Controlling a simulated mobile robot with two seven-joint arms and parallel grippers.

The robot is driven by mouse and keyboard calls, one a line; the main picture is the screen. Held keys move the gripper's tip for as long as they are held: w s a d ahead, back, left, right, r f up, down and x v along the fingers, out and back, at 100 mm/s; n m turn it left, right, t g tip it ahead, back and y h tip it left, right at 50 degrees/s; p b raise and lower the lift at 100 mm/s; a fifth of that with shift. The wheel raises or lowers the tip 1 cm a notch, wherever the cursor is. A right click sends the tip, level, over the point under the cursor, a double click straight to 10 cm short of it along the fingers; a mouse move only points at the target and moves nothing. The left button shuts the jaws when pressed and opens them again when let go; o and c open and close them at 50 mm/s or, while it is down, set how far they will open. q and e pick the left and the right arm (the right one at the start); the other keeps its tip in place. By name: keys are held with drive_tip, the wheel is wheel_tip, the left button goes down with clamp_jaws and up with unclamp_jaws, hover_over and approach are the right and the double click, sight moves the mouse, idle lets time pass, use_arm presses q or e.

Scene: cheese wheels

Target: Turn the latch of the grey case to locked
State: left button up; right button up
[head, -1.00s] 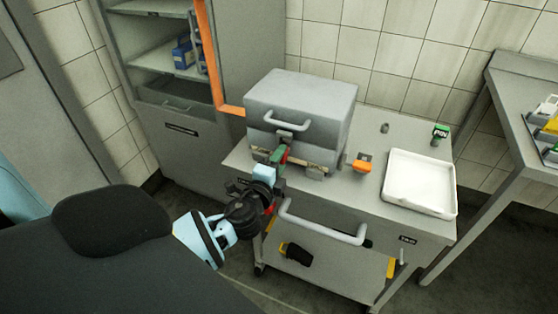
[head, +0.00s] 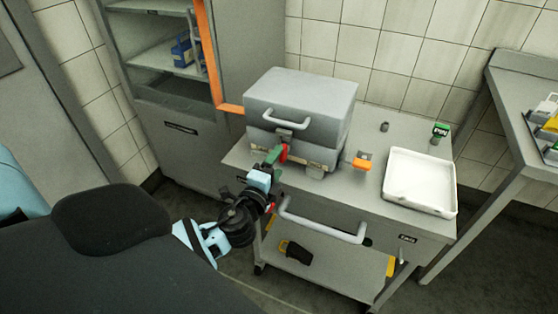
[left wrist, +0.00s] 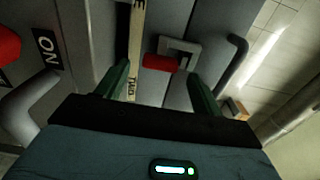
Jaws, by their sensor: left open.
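The grey case (head: 305,108) sits on the cart top with its lid down and its handle facing front. Its latch, a grey bracket with a red tip (left wrist: 160,63), is on the front face. The red tip also shows in the head view (head: 284,153). My left gripper (head: 276,155) is open at the case front, its green fingers pointing at the latch. In the left wrist view, the fingers (left wrist: 161,85) stand on either side of the red tip, with gaps on both sides. I cannot tell any contact. My right gripper is out of view.
The cart (head: 375,190) carries a white tray (head: 420,182), an orange-topped block (head: 362,162) and a green block (head: 440,131). A cart handle (head: 320,225) juts out below the case, close to my left wrist. A side table stands right.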

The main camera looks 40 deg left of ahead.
use_arm(q)
drive_tip(key=v, duration=0.5)
drive_tip(key=shift+s+d, duration=0.1)
drive_tip(key=shift+s, duration=0.1)
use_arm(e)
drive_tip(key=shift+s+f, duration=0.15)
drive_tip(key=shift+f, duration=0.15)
use_arm(q)
drive_tip(key=s+d+f+n+g+h+p, duration=0.2)
drive_tip(key=s+d+f+n+g, duration=0.1)
drive_tip(key=s+f, duration=0.35)
drive_tip(key=s+d+f+n+g+h+p, duration=0.1)
drive_tip(key=s+d+f+n+g+p, duration=0.15)
drive_tip(key=s+f, duration=0.4)
drive_tip(key=s+d+f+n+g+h+p, duration=0.1)
drive_tip(key=s+d+n, duration=0.2)
drive_tip(key=s, duration=0.5)
drive_tip(key=s+d+f+n+g+h+p, duration=0.1)
drive_tip(key=s+d+n, duration=0.3)
drive_tip(key=s, duration=0.4)
drive_tip(key=shift+s+f+n+g+h+p, duration=0.2)
drive_tip(key=shift+s+n+g+h+p, duration=0.25)
drive_tip(key=shift+g+h+p, duration=0.15)
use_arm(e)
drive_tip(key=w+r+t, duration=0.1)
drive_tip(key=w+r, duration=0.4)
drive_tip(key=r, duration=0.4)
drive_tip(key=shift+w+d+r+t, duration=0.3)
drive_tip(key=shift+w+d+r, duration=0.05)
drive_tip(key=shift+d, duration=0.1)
